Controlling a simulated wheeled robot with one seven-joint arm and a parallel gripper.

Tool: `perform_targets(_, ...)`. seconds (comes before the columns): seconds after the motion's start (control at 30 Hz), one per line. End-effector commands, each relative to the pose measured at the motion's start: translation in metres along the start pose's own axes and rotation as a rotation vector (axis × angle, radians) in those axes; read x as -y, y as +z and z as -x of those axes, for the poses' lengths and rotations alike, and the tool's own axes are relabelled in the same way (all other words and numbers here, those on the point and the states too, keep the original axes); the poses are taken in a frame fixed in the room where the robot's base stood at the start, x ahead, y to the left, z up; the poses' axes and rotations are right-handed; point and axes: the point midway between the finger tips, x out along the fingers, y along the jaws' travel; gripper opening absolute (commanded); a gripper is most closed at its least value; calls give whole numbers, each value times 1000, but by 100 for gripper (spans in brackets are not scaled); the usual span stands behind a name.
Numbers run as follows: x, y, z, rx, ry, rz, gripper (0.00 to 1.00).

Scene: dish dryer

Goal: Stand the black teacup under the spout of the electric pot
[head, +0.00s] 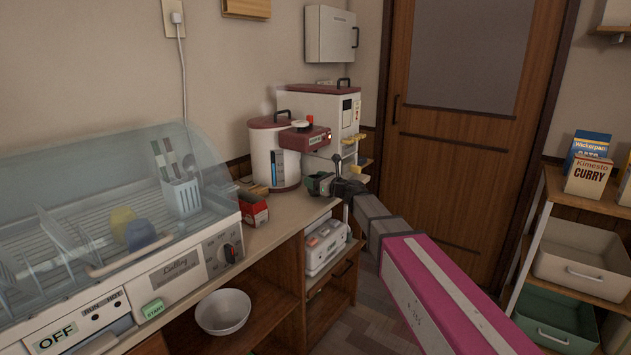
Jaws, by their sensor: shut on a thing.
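The electric pot (285,160) stands at the far end of the counter, white with a dark red lid. Its dark red spout head (305,138) juts to the right, over the counter's front side. My gripper (326,184) is below the spout head, close above the counter's front edge. It is shut on a small dark thing (318,184) that looks like the black teacup. The cup is small in view and partly covered by the fingers, so its tilt and whether it touches the counter cannot be told.
A red box (253,210) lies on the counter left of my gripper. The dish dryer (190,265) with a clear cover fills the near left. A white rice dispenser (325,110) stands behind the pot. A white bowl (223,312) sits on the shelf below.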

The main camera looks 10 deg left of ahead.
Motion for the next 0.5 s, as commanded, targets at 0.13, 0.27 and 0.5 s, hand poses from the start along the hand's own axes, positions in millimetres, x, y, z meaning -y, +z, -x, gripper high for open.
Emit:
perform_targets(0.13, 0, -3, 0, -1, 0, 0, 68)
perform_targets(0.27, 0, -2, 0, 0, 0, 0, 90)
perform_targets(0.5, 0, -1, 0, 0, 0, 0, 90)
